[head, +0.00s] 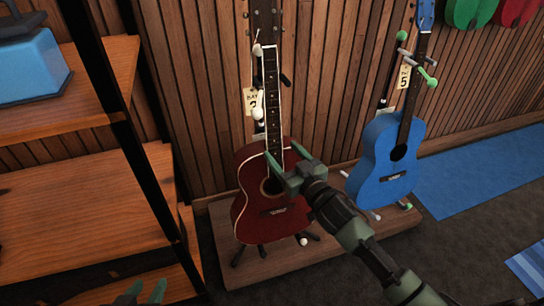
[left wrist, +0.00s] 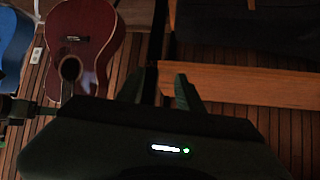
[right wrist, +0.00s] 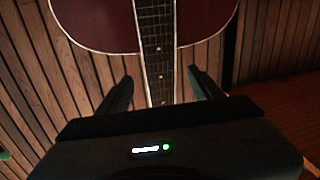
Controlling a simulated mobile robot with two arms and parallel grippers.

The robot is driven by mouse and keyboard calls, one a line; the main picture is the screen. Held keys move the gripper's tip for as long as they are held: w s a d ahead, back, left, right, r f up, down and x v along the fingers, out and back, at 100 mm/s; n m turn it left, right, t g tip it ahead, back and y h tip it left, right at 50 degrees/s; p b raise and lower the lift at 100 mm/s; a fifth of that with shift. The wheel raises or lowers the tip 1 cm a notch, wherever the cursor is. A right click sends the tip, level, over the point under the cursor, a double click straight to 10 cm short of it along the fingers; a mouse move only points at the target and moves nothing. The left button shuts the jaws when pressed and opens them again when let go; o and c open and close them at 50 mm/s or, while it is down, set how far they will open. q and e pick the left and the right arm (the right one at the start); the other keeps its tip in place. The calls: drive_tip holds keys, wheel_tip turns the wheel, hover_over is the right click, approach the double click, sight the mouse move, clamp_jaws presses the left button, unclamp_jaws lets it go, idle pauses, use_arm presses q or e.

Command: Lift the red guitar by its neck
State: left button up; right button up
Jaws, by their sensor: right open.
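The red guitar (head: 270,200) stands upright on a stand, its neck (head: 271,95) pointing up the wall. My right gripper (head: 284,156) is open at the lower neck, near the top of the body. In the right wrist view the neck (right wrist: 157,60) runs between the spread fingers (right wrist: 160,88), with no visible grip on it. My left gripper (head: 145,292) is low at the left, beside the shelf and apart from the guitar. Its fingers look spread and empty in the left wrist view (left wrist: 160,88), where the red guitar (left wrist: 82,35) shows further off.
A blue guitar (head: 388,165) stands to the right on the same low wooden platform (head: 295,258). A wooden shelf unit (head: 80,205) with a black post fills the left side. A tag (head: 251,100) and stand parts surround the red neck. A blue mat (head: 480,170) lies at right.

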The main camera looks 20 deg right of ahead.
sight(276, 142)
drive_tip(key=shift+w+a, duration=0.2)
drive_tip(key=shift+w, duration=0.5)
drive_tip(key=b+x, duration=0.1)
drive_tip(key=x, duration=0.3)
drive_tip(key=shift+w+f+b, duration=0.15)
drive_tip(key=shift+w+b, duration=0.2)
drive_tip(key=shift+b, duration=0.05)
drive_tip(key=shift+w, duration=0.2)
use_arm(q)
drive_tip(key=w+d+r+t+h, duration=0.1)
drive_tip(key=w+d+r+t, duration=0.1)
drive_tip(key=w+r+t, duration=0.3)
wheel_tip(276, 142, up, 3)
drive_tip(key=shift+d+r+t+h, duration=0.2)
drive_tip(key=shift+t+h, duration=0.1)
use_arm(e)
drive_tip(key=shift+c, duration=0.4)
clamp_jaws()
drive_tip(key=shift+r, duration=0.35)
